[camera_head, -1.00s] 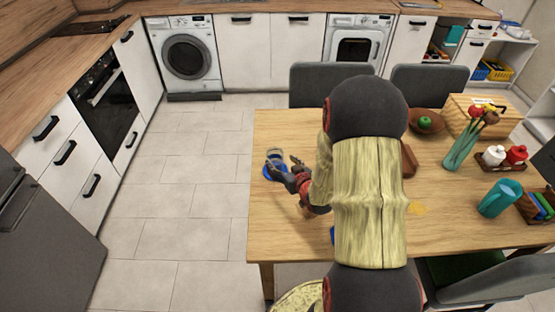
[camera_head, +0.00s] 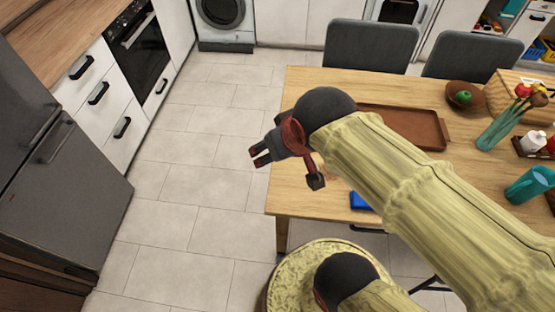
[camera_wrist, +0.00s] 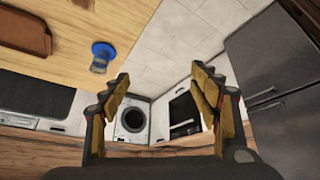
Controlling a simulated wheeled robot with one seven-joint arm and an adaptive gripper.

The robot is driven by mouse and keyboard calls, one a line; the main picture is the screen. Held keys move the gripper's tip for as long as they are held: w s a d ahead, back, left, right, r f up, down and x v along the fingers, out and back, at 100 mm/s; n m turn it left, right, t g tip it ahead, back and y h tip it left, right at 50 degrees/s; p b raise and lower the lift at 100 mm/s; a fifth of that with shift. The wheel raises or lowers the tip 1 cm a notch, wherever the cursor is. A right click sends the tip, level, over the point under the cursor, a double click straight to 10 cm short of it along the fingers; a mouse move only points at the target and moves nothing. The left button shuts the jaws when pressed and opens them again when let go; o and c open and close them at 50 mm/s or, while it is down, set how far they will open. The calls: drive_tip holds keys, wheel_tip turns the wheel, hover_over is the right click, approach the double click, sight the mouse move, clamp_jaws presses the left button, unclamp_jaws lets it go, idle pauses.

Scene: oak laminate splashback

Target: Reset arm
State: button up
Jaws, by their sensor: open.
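My gripper (camera_head: 260,155) is off the left edge of the wooden table (camera_head: 300,205) in the head view, above the tiled floor. In the wrist view my gripper (camera_wrist: 160,84) is open, its two fingers spread wide with nothing between them. A blue round piece with a small clear glass-like item (camera_wrist: 102,52) on or against it lies on the table in the wrist view, apart from the fingers.
A brown tray (camera_head: 408,126), a bowl with a green fruit (camera_head: 464,95) and a teal pitcher (camera_head: 530,185) are on the table. Grey chairs (camera_head: 370,47) stand behind it. A dark fridge (camera_head: 62,190) is at left. Floor between fridge and table is clear.

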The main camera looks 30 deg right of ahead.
drive_tip(key=shift+g+y, duration=0.3)
drive_tip(key=s, duration=0.1)
drive_tip(key=s+a, duration=0.2)
drive_tip(key=shift+s+r, duration=0.25)
drive_tip(key=shift+s, duration=0.05)
drive_tip(key=shift+c, duration=0.8)
